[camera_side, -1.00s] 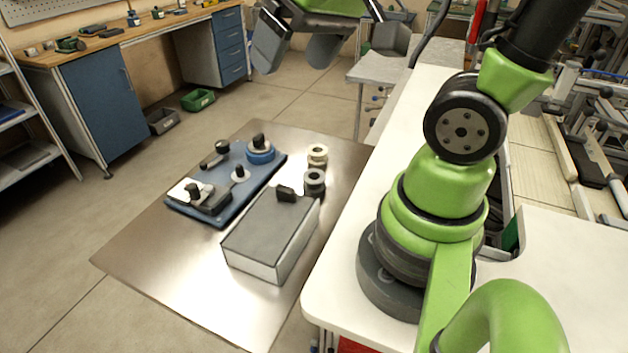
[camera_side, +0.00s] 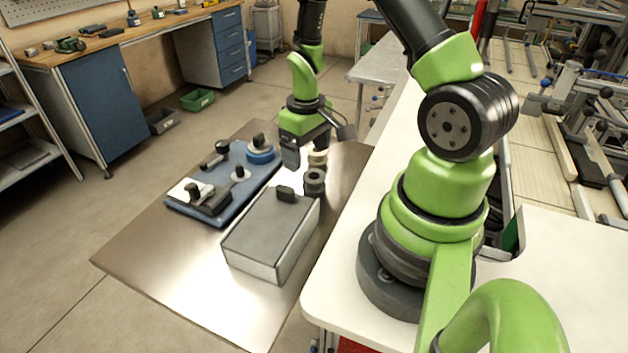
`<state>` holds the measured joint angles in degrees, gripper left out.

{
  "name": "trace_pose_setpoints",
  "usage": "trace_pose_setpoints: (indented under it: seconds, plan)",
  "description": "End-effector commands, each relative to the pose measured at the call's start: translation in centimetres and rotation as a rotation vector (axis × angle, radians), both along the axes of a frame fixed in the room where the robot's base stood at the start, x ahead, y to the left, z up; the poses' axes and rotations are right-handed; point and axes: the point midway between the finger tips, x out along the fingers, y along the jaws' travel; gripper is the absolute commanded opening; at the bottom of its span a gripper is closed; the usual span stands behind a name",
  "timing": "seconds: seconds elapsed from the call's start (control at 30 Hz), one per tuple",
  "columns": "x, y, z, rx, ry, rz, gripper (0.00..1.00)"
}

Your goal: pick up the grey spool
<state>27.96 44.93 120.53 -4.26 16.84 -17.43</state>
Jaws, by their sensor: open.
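Dark grey spools (camera_side: 315,181), which look like a short stack, stand on the metal table just right of the grey box. A cream spool (camera_side: 318,159) stands right behind them, partly covered by my gripper. My gripper (camera_side: 317,146) points down over the cream spool, behind the grey spools. Its jaws are open, one finger to the left of the cream spool and one to its right. I see nothing held between them. The exact gap between the fingers and the spools cannot be told from this angle.
A grey box (camera_side: 270,235) with a black knob stands in front of the spools. Left of it, a blue board (camera_side: 222,190) carries a blue reel (camera_side: 260,154), knobs and a dark block. The metal table (camera_side: 180,285) is bare at the front.

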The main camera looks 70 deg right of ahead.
Motion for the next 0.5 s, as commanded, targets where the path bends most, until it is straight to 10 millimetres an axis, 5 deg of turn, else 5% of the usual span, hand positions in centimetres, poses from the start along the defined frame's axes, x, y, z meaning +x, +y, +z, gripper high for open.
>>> trace_pose_setpoints:
  seconds: [0.5]
  plan:
    - [-0.2, -0.3, -5.7, 0.001, 0.002, 0.0, 0.82]
